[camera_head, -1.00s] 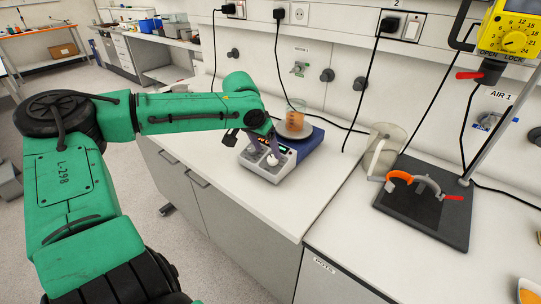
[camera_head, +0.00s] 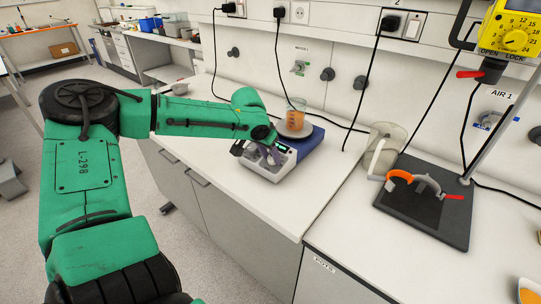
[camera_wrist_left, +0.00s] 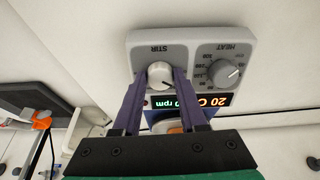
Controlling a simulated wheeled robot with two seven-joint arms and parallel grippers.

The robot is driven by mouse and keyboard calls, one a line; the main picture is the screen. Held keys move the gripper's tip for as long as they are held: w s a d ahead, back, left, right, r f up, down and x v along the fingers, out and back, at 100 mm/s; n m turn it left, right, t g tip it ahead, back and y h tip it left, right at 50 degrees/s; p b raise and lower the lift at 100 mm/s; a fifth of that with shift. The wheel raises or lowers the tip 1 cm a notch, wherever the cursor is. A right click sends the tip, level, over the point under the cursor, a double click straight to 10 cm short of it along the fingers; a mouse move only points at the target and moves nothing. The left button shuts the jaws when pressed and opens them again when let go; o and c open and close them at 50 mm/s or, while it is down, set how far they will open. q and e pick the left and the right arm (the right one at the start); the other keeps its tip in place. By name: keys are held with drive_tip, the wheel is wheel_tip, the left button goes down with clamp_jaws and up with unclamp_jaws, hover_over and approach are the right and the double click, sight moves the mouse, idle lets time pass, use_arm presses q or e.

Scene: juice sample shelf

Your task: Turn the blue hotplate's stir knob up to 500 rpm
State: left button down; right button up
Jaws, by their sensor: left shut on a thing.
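The blue hotplate (camera_head: 308,146) stands on the white bench, with a light grey front panel. The wrist view shows this panel (camera_wrist_left: 190,45) upside down, with the white stir knob (camera_wrist_left: 160,73) beside the heat knob (camera_wrist_left: 225,74). The lit display (camera_wrist_left: 212,100) reads 20 C, and its rpm figure is partly hidden behind a finger. My left gripper (camera_wrist_left: 161,76) has its two purple fingers closed on either side of the stir knob. In the head view my left gripper (camera_head: 268,156) is at the hotplate's front. My right gripper is not in view.
A beaker of orange liquid (camera_head: 295,118) sits on the hotplate's top plate. A clear jug (camera_head: 384,145) and a dark stand base (camera_head: 425,215) with a clamp are to the right. Black cables hang along the wall. The bench front (camera_head: 285,215) is clear.

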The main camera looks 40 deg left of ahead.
use_arm(q)
drive_tip(key=shift+r+m+p, duration=0.15)
drive_tip(key=shift+m+p, duration=0.65)
drive_tip(key=shift+m, duration=0.4)
drive_tip(key=shift+a+m+h+p, duration=0.1)
drive_tip(key=shift+m+h+p, duration=0.3)
drive_tip(key=shift+m, duration=1.2)
drive_tip(key=shift+c, duration=2.2)
unclamp_jaws()
